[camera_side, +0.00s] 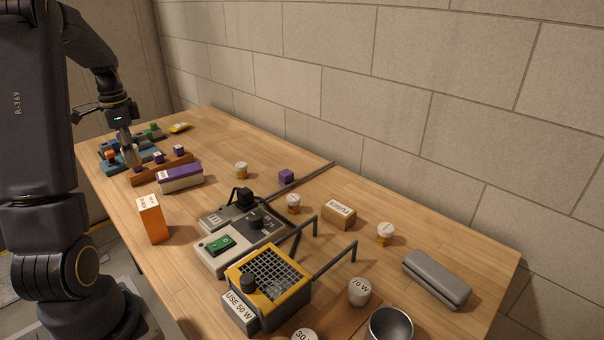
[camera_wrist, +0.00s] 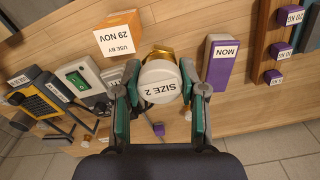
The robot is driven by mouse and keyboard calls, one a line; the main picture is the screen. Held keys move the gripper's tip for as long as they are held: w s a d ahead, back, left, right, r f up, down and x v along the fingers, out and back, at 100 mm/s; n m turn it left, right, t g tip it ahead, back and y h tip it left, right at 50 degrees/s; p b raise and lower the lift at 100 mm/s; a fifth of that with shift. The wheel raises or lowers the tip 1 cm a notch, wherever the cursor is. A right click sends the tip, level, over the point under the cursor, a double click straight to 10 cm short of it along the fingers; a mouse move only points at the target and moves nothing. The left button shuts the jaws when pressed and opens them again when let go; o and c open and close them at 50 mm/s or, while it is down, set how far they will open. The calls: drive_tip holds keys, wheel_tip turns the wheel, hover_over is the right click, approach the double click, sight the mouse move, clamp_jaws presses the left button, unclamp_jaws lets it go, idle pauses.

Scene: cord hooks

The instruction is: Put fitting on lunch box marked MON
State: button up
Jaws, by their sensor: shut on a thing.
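My gripper (camera_wrist: 160,72) is shut on a fitting (camera_wrist: 160,84) with a round white top marked SIZE 2 and a gold-coloured part behind it. The fitting sits between the two fingers in the wrist view. The lunch box marked MON (camera_wrist: 221,62) is purple and lies to the right of the fitting there, apart from it. In the side view the lunch box (camera_side: 181,176) shows a purple top on a pale base. My gripper (camera_side: 130,150) is up and left of it in that picture; the fitting is too small to make out there.
An orange box marked USE BY 29 NOV (camera_wrist: 120,34) stands left of the fitting. A brown rail (camera_side: 150,174) with purple blocks lies behind the lunch box. A grey unit with a green switch (camera_side: 220,244) and a yellow caged device (camera_side: 270,272) stand nearer the side camera.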

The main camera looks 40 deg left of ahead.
drive_tip(key=w+a+f, duration=0.2)
drive_tip(key=a+f, duration=0.1)
drive_tip(key=w+a+f, duration=0.3)
drive_tip(key=a, duration=0.1)
drive_tip(key=w+a+f, duration=0.3)
drive_tip(key=shift+w+a+f, duration=0.25)
drive_tip(key=shift+a, duration=0.05)
drive_tip(key=shift+w+f, duration=0.1)
drive_tip(key=shift+f, duration=1.55)
drive_tip(key=shift+f, duration=0.1)
drive_tip(key=o, duration=1.2)
